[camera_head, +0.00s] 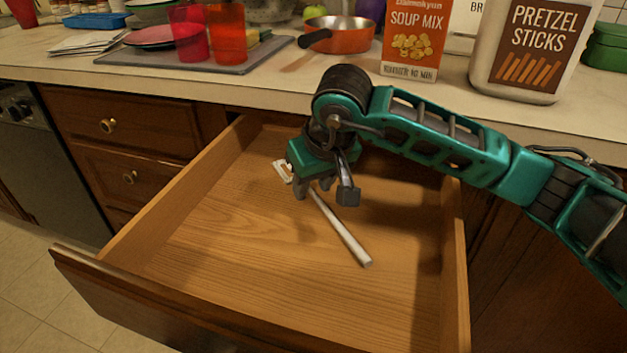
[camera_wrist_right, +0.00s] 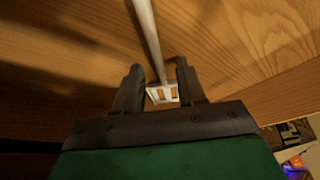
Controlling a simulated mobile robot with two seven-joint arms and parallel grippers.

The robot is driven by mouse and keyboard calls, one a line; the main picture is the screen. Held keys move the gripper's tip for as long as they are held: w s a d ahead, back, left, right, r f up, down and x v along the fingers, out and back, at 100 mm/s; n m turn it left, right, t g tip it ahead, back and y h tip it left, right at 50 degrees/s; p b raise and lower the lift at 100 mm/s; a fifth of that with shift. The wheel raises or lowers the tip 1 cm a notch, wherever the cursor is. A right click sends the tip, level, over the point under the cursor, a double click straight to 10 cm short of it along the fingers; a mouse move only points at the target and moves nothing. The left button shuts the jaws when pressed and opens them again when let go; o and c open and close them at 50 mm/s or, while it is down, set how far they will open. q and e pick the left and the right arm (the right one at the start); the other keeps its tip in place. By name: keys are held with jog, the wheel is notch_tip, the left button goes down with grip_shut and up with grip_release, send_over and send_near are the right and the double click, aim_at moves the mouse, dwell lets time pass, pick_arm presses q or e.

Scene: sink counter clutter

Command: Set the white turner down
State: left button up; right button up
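The white turner (camera_head: 340,229) lies in the open wooden drawer (camera_head: 215,235), its slotted head (camera_head: 283,171) toward the back left and its handle end toward the front right. My right gripper (camera_head: 325,194) is over the turner near the head end, with its fingers spread. In the right wrist view the turner's handle (camera_wrist_right: 149,35) runs between the fingertips (camera_wrist_right: 160,70), with gaps on both sides, and its slotted head (camera_wrist_right: 162,94) shows beyond. The gripper hides part of the turner in the head view. My left gripper is not in view.
The drawer is otherwise empty, with side walls close to my right arm. On the counter behind stand a soup mix box (camera_head: 414,38), a pretzel sticks container (camera_head: 528,45), an orange pan (camera_head: 340,36) and a tray (camera_head: 195,62) with red and orange cups.

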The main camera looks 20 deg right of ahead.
aim_at(325, 206)
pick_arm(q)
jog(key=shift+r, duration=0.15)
pick_arm(e)
jog(key=shift+r, duration=0.1)
jog(key=shift+r+p, duration=0.25)
jog(key=shift+p, duration=0.05)
pick_arm(q)
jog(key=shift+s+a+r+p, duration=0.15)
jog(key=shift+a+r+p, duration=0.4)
jog(key=shift+p, duration=0.7)
pick_arm(e)
jog(key=v, duration=1.1)
jog(key=shift+s+r, duration=0.2)
jog(key=shift+r, duration=0.1)
